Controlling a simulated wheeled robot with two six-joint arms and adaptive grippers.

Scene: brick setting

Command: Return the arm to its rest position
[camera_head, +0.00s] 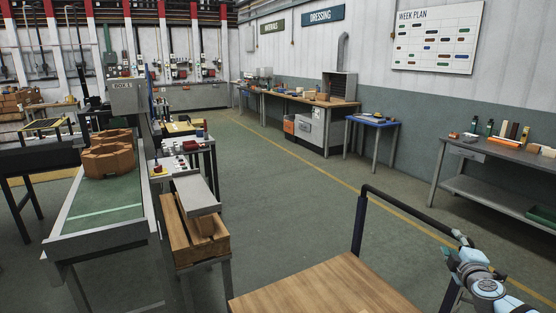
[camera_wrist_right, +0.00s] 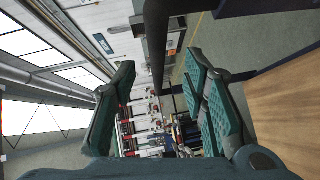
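My right arm (camera_head: 487,287) comes in at the lower right of the head view, beyond the right side of a wooden-topped cart. Its gripper (camera_head: 455,250) is small there, close to the cart's dark rail in the picture; I cannot tell the gap between them. My left arm and left gripper are not in view.
The wooden cart top (camera_head: 320,290) is bare, with a dark rail (camera_head: 410,208) at its right. A conveyor (camera_head: 105,212) with brown blocks (camera_head: 108,155) and a wooden crate (camera_head: 190,235) stand left. A grey bench (camera_head: 500,150) stands right. The middle floor (camera_head: 285,190) is clear.

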